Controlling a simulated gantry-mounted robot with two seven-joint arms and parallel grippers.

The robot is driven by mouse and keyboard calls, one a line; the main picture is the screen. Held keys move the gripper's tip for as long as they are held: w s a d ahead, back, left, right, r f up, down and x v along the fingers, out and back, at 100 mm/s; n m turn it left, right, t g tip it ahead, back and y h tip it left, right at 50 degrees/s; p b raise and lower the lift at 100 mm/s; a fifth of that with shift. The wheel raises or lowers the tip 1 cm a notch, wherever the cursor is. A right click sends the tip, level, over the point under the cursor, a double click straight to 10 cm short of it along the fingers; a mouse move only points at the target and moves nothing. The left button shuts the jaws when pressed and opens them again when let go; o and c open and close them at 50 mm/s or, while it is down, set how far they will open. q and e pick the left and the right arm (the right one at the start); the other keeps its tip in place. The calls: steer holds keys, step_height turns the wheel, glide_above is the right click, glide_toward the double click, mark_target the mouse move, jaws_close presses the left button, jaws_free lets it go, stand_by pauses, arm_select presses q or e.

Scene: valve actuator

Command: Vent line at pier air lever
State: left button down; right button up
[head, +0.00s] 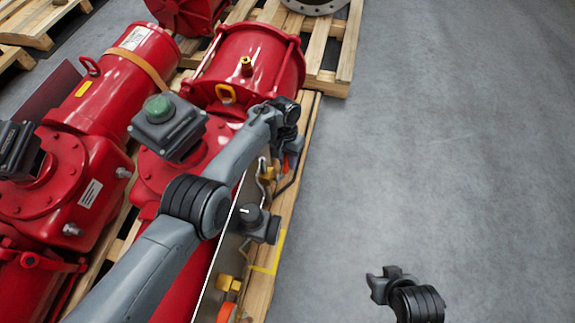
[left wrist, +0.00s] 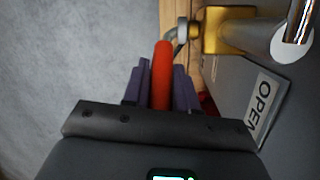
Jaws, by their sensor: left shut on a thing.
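The air lever (left wrist: 162,72) is a red-orange handle in the left wrist view, joined by a metal neck to a brass valve body (left wrist: 228,36). My left gripper (left wrist: 160,92) is shut around the lever, with one purple finger on each side. In the head view my left gripper (head: 292,150) is at the side panel of the red actuator (head: 255,60), and a bit of the lever (head: 286,163) shows, mostly hidden by my arm. A plate reading "OPEN" (left wrist: 262,103) is beside the valve. My right gripper (head: 384,282) is low over bare floor, away from the actuator; its fingers are unclear.
A second red actuator (head: 85,150) lies at the left. Wooden pallets (head: 345,40) are under them. A black knob box (head: 258,224), yellow fittings (head: 229,283) and an orange handle (head: 227,312) sit along the panel. The grey floor (head: 450,130) at the right is clear.

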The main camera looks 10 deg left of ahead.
arm_select(q)
steer(key=shift+f, duration=0.1)
stand_by(0.4)
steer(key=c, duration=1)
jaws_free()
steer(key=shift+w+r, duration=0.15)
steer(key=shift+r, duration=0.55)
steer(key=p+v, duration=0.3)
steer(key=v, duration=0.6)
steer(key=shift+w+r+p, duration=0.2)
steer(key=shift+p, duration=0.2)
